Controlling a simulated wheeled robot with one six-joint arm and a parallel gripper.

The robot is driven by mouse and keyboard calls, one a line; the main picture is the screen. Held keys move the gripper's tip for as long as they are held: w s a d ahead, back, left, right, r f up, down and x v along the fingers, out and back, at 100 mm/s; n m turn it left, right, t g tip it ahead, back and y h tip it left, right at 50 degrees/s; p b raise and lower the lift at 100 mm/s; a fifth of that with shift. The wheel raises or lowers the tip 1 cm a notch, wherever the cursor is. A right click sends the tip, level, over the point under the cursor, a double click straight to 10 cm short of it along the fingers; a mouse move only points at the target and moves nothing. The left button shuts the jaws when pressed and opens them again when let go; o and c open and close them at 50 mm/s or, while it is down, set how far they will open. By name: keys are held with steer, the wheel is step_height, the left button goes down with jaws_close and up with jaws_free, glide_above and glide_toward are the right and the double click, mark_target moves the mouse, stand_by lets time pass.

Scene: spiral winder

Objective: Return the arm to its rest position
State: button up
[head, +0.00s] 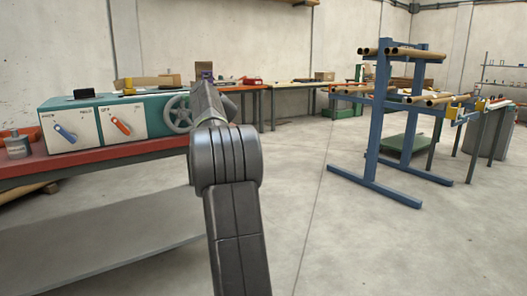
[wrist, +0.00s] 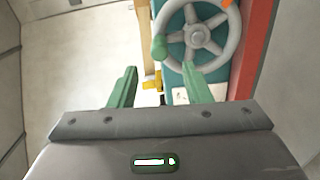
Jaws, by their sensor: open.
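My arm (head: 225,165) reaches up and forward from the bottom of the head view, and its links hide my gripper there. In the wrist view my gripper (wrist: 158,88) shows two green fingers set well apart, with nothing held between them. A grey handwheel (wrist: 198,35) with a green knob lies just beyond the fingers in the wrist view. The handwheel (head: 178,113) also shows in the head view, on the end of the teal machine (head: 90,103), partly behind my arm. I cannot tell whether the fingers touch it.
The machine's front has a blue switch (head: 65,133) and an orange switch (head: 121,126). It stands on a red bench (head: 95,157) at the left. A blue rack (head: 375,120) with cardboard tubes stands at the right. The floor (head: 310,215) between them is clear.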

mark_target(186, 99)
steer(key=shift+p+x, duration=1.9)
steer(key=shift+x, duration=3.3)
steer(key=shift+s, duration=0.1)
